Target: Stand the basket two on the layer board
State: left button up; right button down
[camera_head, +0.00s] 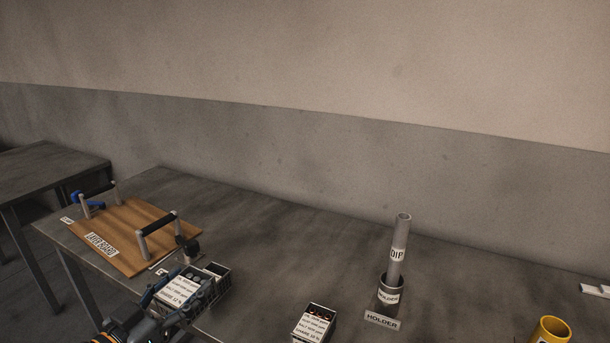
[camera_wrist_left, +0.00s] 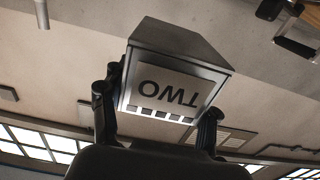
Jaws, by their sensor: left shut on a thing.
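My left gripper (camera_head: 172,300) is shut on a small grey basket (camera_head: 221,288) with a printed white card on its face. In the left wrist view this basket (camera_wrist_left: 180,85) shows a label reading TWO, upside down, between my two fingers. The layer board (camera_head: 135,232) is a brown wooden plate with two upright handles, at the left of the table. The held basket is just in front of the board's near right corner; I cannot tell whether it touches the table. My right gripper is not in view.
Another carded basket (camera_head: 314,323) stands at the front middle. A grey DIP tube (camera_head: 399,236) stands upright in the holder (camera_head: 390,291). A yellow cylinder (camera_head: 551,331) is at the front right. A dark round item (camera_head: 188,248) is by the board's right handle.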

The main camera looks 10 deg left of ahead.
pick_arm(q)
jog(key=s+d+f+n+t+y+p, duration=0.1)
jog(key=s+d+f+n+y+p, duration=0.3)
jog(key=s, duration=0.7)
jog(key=shift+s+d+f+y, duration=0.3)
jog(key=shift+d+y, duration=0.8)
jog(key=shift+d, duration=0.8)
jog(key=shift+w, duration=0.15)
jog(key=w+a+r+m+h+b, duration=0.1)
jog(key=w+a+h, duration=0.1)
jog(key=w, duration=0.1)
jog(key=w+a+r+m+h+b, duration=0.1)
jog(key=w+a+h, duration=0.1)
jog(key=w+a, duration=0.1)
jog(key=w+a+r+m+g+h+b, duration=0.1)
jog(key=w+a+r+m+b, duration=0.1)
jog(key=w, duration=0.3)
jog(key=shift+a+r+h, duration=0.1)
jog(key=shift+a+h, duration=0.15)
jog(key=shift+h, duration=0.15)
jog(key=shift+w+a+r, duration=0.25)
jog(key=shift+w+r, duration=0.05)
jog(key=shift+r, duration=0.15)
